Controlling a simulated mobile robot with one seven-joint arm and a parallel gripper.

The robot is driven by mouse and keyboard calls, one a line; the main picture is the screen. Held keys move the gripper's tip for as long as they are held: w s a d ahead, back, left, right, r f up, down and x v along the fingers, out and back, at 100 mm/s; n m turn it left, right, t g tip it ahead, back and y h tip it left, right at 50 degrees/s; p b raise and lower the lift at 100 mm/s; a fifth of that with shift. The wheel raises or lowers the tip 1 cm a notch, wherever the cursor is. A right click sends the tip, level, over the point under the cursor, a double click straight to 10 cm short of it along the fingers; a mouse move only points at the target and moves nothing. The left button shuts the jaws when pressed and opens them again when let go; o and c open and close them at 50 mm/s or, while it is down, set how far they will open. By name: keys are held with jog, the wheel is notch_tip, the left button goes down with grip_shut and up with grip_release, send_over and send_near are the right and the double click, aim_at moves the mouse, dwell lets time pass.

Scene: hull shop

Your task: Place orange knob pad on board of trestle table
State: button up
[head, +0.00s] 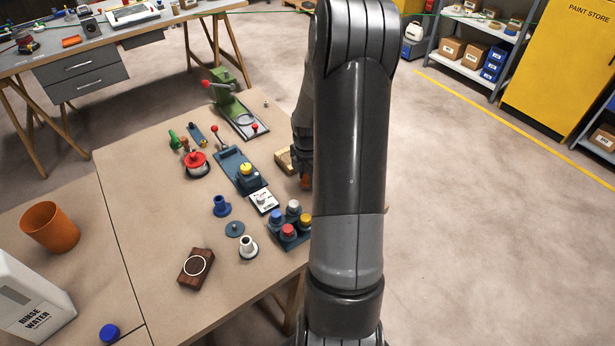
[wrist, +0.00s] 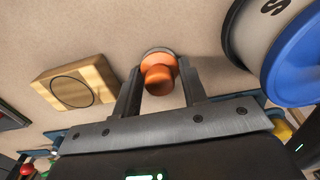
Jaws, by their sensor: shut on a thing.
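My gripper (wrist: 155,82) is shut on the orange knob pad (wrist: 158,75), a round orange knob on a wider disc, held between the two fingertips. In the head view my gripper (head: 303,172) is partly hidden by my arm, and a bit of the orange knob pad (head: 305,183) shows below it. The trestle table (head: 140,215) has a tan board with wooden legs. The pad is over its right side; I cannot tell whether it touches the board.
A light wooden block (wrist: 75,87) with a ring lies left of the gripper. A white container with a blue end (wrist: 300,65) is close on the right. A blue lever fixture (head: 236,167), a knob block (head: 289,227) and a dark wooden block (head: 195,267) stand on the board.

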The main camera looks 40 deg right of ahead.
jog(key=o, duration=1)
jog(key=shift+f, duration=0.15)
jog(key=shift+c, duration=0.2)
notch_tip(320, 180, up, 12)
jog(key=s+a+r+m+t+h, duration=0.15)
jog(key=a+r+m, duration=0.25)
jog(key=a+r, duration=0.4)
jog(key=s+a+r+m+t, duration=0.2)
jog(key=s+a+r+m, duration=0.3)
jog(key=s+a+m, duration=0.2)
jog(key=s+a+r+m+t+y, duration=0.1)
jog(key=s+a+r+m, duration=0.4)
jog(key=s+a, duration=0.5)
jog(key=shift+r+m+t, duration=0.15)
jog(key=shift+m+t, duration=0.4)
jog(key=shift+m, duration=0.45)
